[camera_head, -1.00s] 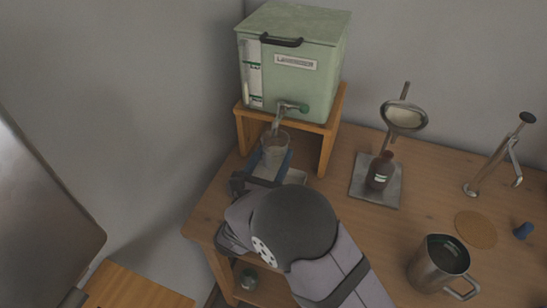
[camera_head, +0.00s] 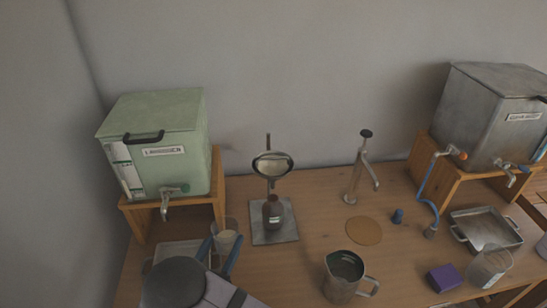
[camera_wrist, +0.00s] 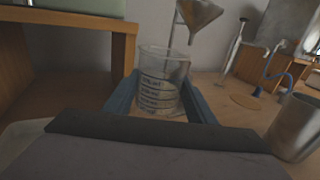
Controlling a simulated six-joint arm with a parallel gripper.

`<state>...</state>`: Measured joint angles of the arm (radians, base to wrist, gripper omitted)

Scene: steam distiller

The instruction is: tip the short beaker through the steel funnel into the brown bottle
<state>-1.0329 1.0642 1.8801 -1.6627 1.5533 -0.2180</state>
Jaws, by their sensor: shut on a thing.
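My gripper (camera_head: 222,252) is shut on the short beaker (camera_head: 227,236), a clear glass with dark markings. In the wrist view the beaker (camera_wrist: 160,85) stands upright between the blue fingers, with some pale contents low inside. The steel funnel (camera_head: 272,164) sits in a ring on a stand, to the right of the beaker. Directly below it the brown bottle (camera_head: 273,208) stands on the stand's grey base plate (camera_head: 288,233). In the wrist view the funnel (camera_wrist: 198,14) shows beyond the beaker; the bottle is hidden there.
The green distiller (camera_head: 160,155) stands on a wooden shelf at left. A grey metal tank (camera_head: 485,110) and tray (camera_head: 490,230) are far right.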

